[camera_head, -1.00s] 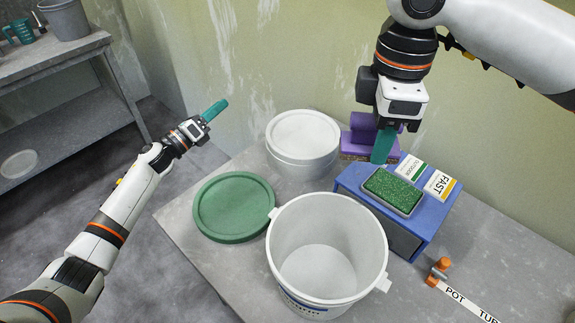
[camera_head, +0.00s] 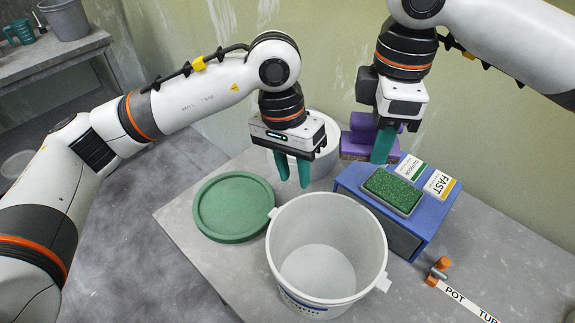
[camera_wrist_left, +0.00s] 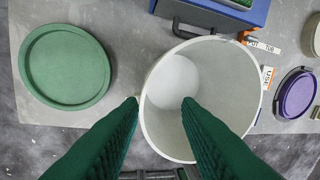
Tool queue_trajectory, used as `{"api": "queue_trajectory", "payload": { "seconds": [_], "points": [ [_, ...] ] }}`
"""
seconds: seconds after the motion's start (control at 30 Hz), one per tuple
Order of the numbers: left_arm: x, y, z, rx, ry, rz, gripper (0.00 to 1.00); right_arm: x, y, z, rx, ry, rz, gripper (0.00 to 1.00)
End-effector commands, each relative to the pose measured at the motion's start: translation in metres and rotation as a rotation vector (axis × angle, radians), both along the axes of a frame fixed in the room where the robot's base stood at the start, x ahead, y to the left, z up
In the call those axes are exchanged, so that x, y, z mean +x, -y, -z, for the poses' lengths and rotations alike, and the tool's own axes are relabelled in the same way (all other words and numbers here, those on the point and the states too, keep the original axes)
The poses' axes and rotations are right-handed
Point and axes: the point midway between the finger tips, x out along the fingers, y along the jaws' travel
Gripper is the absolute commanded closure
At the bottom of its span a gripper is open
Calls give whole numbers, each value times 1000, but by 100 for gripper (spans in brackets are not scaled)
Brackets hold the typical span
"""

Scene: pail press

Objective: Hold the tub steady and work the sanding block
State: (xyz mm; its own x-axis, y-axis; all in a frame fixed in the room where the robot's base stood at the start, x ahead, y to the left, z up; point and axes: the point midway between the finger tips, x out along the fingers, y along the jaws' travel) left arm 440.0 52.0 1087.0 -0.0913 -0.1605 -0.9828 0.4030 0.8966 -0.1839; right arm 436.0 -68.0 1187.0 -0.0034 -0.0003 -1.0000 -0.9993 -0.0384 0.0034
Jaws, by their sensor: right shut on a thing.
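The open white tub (camera_head: 328,225) stands on the grey table, and its rim (camera_wrist_left: 255,110) shows in the left wrist view. My left gripper (camera_head: 294,184) points down, open and empty, above and behind the tub's left rim. In the left wrist view its fingertips (camera_wrist_left: 159,102) are apart, with the tub's near-left rim between them in the picture. The purple sanding block (camera_head: 357,138) with a brown underside is at the back, by the wall. My right gripper (camera_head: 383,150) is shut on it; the fingers partly hide the block.
A green lid (camera_head: 234,207) lies left of the tub. A lidded white tub (camera_head: 322,168) stands behind, partly hidden by my left gripper. A blue box (camera_head: 427,222) bearing a green pad (camera_head: 393,190) and two cards stands right. An orange clamp (camera_head: 439,271) and lettered strip lie front right.

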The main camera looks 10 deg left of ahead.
Motion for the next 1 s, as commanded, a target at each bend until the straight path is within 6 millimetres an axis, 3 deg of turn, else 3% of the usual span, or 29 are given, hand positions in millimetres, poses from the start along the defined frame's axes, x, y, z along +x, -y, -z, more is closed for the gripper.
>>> {"api": "queue_trajectory", "payload": {
  "seconds": [0.27, 0.7, 1.0],
  "points": [
    [0, -10, 13, 98, 65, 71, 69, 0, 0, 0, 0, 0, 0, 78],
    [-3, -5, 92, 93, 61, 67, 69, 0, 0, 0, 0, 0, 0, 78],
    [-4, -3, 117, 92, 64, 66, 69, 0, 0, 0, 0, 0, 0, 78]
  ]
}}
